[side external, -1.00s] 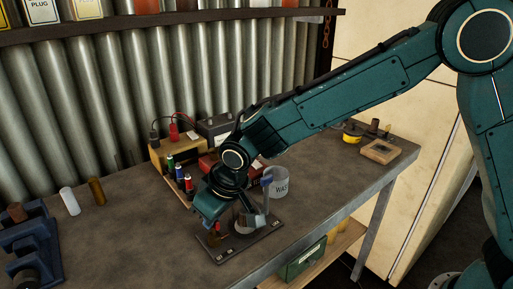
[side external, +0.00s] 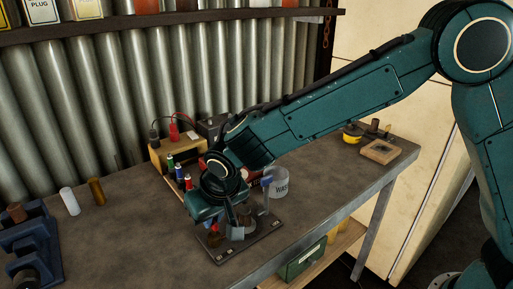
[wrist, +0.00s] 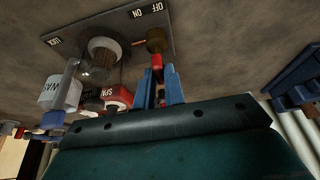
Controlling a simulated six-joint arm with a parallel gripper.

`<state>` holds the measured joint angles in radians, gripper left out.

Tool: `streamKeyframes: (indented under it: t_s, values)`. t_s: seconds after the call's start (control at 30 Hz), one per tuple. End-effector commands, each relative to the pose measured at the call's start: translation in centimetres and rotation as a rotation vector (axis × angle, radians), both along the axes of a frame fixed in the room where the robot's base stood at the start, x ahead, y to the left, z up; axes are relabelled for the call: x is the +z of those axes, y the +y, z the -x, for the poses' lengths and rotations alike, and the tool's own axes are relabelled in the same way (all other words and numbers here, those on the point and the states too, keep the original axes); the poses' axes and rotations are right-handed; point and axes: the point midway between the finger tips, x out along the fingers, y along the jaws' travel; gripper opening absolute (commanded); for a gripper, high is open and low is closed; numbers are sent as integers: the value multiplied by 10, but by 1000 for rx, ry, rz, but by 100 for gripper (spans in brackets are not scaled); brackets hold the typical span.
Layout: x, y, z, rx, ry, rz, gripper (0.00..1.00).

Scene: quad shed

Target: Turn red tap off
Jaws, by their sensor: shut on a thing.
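The tap stands on a dark plate (side external: 268,238) on the bench, marked ON, OFF and LOCK in the wrist view (wrist: 85,28). Its round body (wrist: 104,50) has a thin rod running to a brown knob (wrist: 156,40) near the ON and OFF marks. A red handle part (wrist: 157,62) hangs from that knob. My gripper (wrist: 161,80) has its blue fingers shut on this red part. In the side view my gripper (side external: 225,230) is low over the plate's left part and hides much of the tap. The exact grip is partly hidden there.
A cup marked WASH (side external: 281,184) stands just behind the plate. Several small coloured cylinders (side external: 179,172) stand behind my gripper, with a yellow box (side external: 172,155) farther back. A blue vice-like tool (side external: 32,245) is at the left. The bench between is mostly clear.

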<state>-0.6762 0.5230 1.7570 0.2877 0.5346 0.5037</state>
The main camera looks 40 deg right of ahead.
Motion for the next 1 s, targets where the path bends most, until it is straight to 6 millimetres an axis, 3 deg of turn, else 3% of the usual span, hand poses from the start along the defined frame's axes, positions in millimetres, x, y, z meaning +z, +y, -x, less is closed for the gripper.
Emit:
streamKeyframes:
  t_s: [0.03,0.13,0.63,1.0]
  values:
    - [1,0,-1,-2,-3,-3,15]
    - [1,0,-1,-1,-2,-2,33]
    - [7,0,2,0,-1,-1,33]
    - [52,1,21,2,-4,-3,33]
